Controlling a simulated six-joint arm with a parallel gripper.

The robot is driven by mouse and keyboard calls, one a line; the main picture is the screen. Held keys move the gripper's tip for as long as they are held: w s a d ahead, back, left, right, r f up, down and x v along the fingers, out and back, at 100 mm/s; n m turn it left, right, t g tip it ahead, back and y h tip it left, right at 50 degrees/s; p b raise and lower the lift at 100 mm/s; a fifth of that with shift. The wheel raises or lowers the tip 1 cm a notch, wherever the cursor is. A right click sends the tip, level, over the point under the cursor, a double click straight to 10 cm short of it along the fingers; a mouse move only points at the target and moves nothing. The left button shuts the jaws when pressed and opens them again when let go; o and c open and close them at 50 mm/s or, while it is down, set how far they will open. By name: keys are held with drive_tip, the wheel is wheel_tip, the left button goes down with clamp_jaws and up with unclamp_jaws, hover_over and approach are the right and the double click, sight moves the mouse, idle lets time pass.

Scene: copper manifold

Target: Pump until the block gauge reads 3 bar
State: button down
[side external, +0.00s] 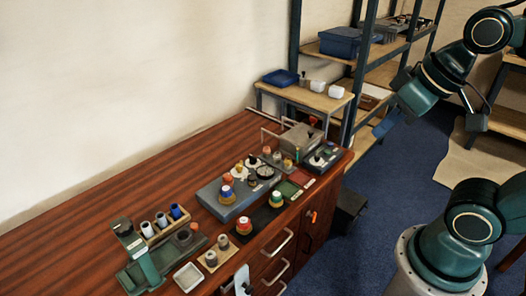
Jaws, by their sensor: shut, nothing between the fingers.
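A grey-blue block (212,200) sits on the wooden bench with coloured knobs on it. A small round dark dial (265,172) stands at its right end; its reading is too small to tell. A grey box (301,137) with a bar handle stands behind it, and a small dark-knobbed unit (322,157) sits to its right. I cannot tell which part is the pump. My gripper (383,126) is in the air right of the bench, shut and empty, well apart from the block and dial.
Capped parts (244,226) stand along the front edge. A shelf rack (352,75) is behind. Bare bench lies at back left.

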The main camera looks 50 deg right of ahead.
drive_tip(key=w+r+m+g, duration=0.2)
drive_tip(key=w+m, duration=0.3)
drive_tip(key=w, duration=0.6)
drive_tip(key=m+g, duration=0.4)
drive_tip(key=m, duration=0.9)
hover_over(252, 176)
wheel_tip(252, 176, down, 22)
drive_tip(key=shift+r, duration=0.1)
wheel_tip(252, 176, down, 14)
drive_tip(key=shift+f, duration=0.1)
